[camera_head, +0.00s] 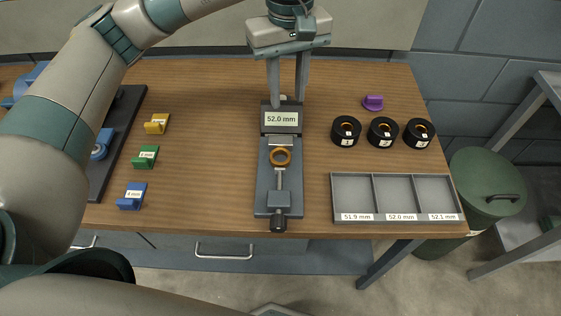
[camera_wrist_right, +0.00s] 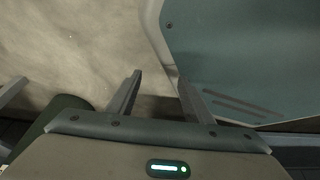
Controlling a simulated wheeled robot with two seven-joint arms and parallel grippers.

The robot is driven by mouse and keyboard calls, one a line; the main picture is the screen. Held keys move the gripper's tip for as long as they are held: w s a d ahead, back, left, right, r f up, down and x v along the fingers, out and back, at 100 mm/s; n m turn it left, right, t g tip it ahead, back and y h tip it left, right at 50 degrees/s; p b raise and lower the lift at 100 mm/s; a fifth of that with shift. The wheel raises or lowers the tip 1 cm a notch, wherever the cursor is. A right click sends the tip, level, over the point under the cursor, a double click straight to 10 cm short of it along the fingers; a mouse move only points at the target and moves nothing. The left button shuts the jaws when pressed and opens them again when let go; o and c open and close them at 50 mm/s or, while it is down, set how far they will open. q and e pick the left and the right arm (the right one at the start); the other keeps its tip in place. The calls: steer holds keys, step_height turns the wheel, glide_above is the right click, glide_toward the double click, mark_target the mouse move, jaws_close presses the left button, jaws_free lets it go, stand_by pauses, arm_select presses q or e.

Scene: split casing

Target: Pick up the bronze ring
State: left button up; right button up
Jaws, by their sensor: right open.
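The bronze ring (camera_head: 280,156) lies in the grey measuring fixture (camera_head: 263,185), between its upper block and the screw-driven slide below. The fixture's display (camera_head: 281,119) reads 52.0 mm. My left gripper (camera_head: 287,103) points down over the display end of the fixture. Its two fingers are apart, with no ring between them, and the bronze ring is nearer the front edge than its tips. A small pale part shows between the fingers; I cannot tell what it is. My right gripper (camera_wrist_right: 160,77) is open and empty in the right wrist view, away from the ring.
A grey tray (camera_head: 398,220) has three compartments marked 51.9, 52.0 and 52.1 mm. Three black ring-shaped pieces (camera_head: 383,131) and a purple piece (camera_head: 373,102) stand behind it. Yellow (camera_head: 157,124), green (camera_head: 145,157) and blue (camera_head: 132,196) blocks stand left. Bare wood (camera_head: 208,160) lies between.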

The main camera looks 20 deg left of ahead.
arm_select(q)
steer(key=shift+f, duration=0.1)
stand_by(0.3)
steer(key=p, duration=0.5)
glide_above(288, 153)
steer(key=f, duration=1.1)
steer(key=shift+w+a, duration=0.15)
steer(key=shift+a, duration=0.1)
steer(key=shift+f, duration=0.55)
arm_select(e)
steer(key=s+d+r+g, duration=0.1)
steer(key=s+d, duration=0.3)
steer(key=s, duration=0.6)
steer(key=shift+r+g+h, duration=0.15)
steer(key=shift+g+h, duration=0.25)
steer(key=shift+g, duration=0.5)
arm_select(q)
steer(key=shift+d+f+p, duration=0.2)
steer(key=shift+f+p, duration=0.45)
steer(key=shift+f, duration=0.1)
step_height(288, 153, down, 3)
steer(key=shift+d+r+p, duration=0.1)
steer(key=shift+p, duration=0.65)
steer(key=shift+f, duration=0.45)
arm_select(e)
step_height(288, 153, up, 3)
steer(key=shift+r, duration=0.15)
